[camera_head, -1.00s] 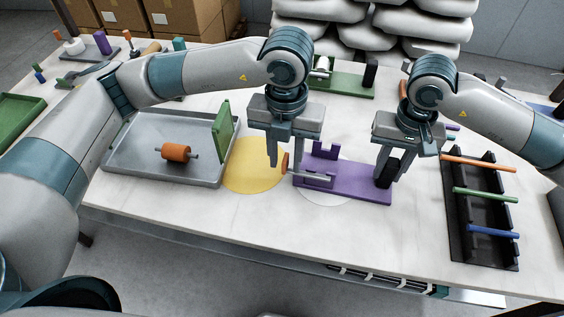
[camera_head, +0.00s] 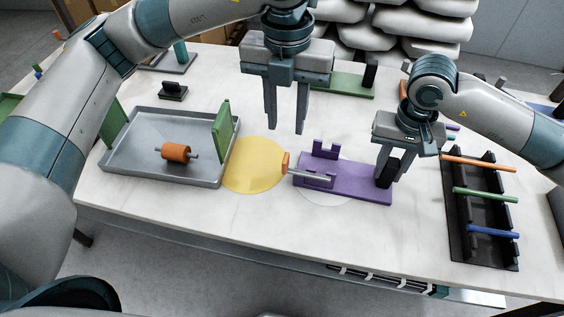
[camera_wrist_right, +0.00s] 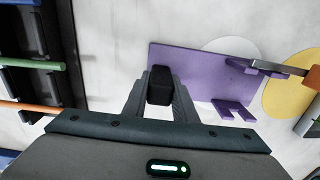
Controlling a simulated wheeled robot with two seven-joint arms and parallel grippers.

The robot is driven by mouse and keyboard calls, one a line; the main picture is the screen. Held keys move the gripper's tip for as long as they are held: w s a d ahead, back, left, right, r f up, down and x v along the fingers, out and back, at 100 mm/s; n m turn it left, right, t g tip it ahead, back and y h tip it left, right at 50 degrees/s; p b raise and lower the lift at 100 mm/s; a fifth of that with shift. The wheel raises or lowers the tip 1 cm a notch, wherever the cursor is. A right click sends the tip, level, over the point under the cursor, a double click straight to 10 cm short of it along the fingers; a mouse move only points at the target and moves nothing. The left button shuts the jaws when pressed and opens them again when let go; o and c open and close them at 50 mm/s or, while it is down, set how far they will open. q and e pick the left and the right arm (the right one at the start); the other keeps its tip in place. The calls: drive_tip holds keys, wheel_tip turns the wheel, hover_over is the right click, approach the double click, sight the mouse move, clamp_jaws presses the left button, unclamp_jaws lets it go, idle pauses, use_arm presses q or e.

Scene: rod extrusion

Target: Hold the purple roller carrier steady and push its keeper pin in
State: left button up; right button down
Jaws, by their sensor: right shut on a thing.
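The purple roller carrier (camera_head: 350,183) lies on the table, with upright purple brackets at its left part. Its keeper pin, a grey shaft (camera_head: 312,175) with an orange head (camera_head: 286,162), sits at the carrier's left end, the head sticking out to the left. My right gripper (camera_head: 389,178) is shut on the black grip block (camera_wrist_right: 160,85) at the carrier's right end. The carrier (camera_wrist_right: 200,66) and pin (camera_wrist_right: 275,68) also show in the right wrist view. My left gripper (camera_head: 286,130) is open and empty, raised above and behind the pin head, apart from it.
A grey tray (camera_head: 150,180) with an orange roller (camera_head: 176,152) and a green upright plate stands at the left. A yellow disc (camera_head: 250,178) lies left of the carrier. A black rack (camera_head: 482,240) with coloured rods stands at the right. The front table is clear.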

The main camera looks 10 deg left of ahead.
idle(0.3)
drive_tip(key=c, duration=0.9)
unclamp_jaws()
drive_tip(key=shift+r, duration=0.1)
drive_tip(key=shift+r+p, duration=0.5)
drive_tip(key=shift+r, duration=2.9)
drive_tip(key=shift+r, duration=0.15)
drive_tip(key=shift+r, duration=1.35)
